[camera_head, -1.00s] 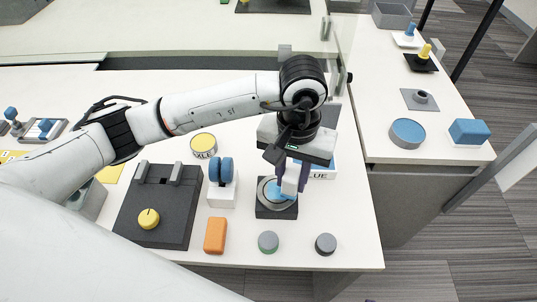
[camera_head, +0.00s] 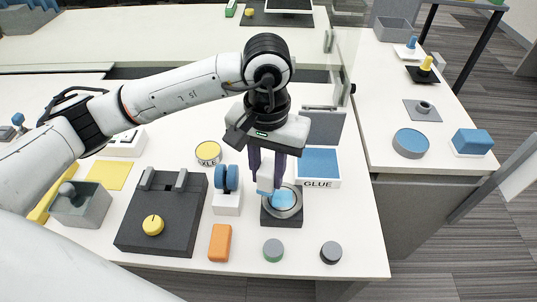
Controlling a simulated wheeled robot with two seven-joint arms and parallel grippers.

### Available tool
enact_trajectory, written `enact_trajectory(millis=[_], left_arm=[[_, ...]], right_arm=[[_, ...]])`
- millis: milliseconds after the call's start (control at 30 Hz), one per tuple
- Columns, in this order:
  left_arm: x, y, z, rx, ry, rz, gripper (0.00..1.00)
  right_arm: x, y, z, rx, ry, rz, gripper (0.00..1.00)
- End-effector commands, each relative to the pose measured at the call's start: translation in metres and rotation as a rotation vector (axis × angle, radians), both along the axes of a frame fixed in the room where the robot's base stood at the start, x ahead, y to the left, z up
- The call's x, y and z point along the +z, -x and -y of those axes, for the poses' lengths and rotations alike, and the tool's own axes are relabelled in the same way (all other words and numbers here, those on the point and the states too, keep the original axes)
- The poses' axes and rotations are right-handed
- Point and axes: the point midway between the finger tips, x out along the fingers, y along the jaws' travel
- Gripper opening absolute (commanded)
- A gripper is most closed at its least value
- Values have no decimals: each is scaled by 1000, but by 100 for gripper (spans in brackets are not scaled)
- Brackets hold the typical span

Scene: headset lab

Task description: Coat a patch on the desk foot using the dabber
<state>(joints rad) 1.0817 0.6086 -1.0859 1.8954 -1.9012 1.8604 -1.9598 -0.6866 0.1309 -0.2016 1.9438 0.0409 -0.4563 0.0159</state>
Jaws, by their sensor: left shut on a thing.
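My left gripper (camera_head: 266,184) comes down from above with its dark purple fingers shut on the dabber (camera_head: 265,178), a white block with a blue lower end. The dabber is upright, over the left part of a round grey piece with a light blue face (camera_head: 285,199), which looks like the desk foot. This piece sits on a dark square base (camera_head: 281,222). I cannot tell whether dabber and face touch. The tray marked GLUE (camera_head: 320,184), with a blue pad, stands just behind and to the right. My right gripper is not in view.
A white stand with blue rollers (camera_head: 227,201) and a dark box with a yellow knob (camera_head: 152,224) are to the left.

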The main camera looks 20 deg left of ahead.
Motion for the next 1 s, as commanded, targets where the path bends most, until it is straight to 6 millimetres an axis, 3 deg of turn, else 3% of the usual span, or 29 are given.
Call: enact_trajectory(millis=[400,1000], left_arm=[[38,1,-4,10,1,2,5],[40,2,-5,11,0,0,5]], right_arm=[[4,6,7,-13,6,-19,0],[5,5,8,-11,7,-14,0]])
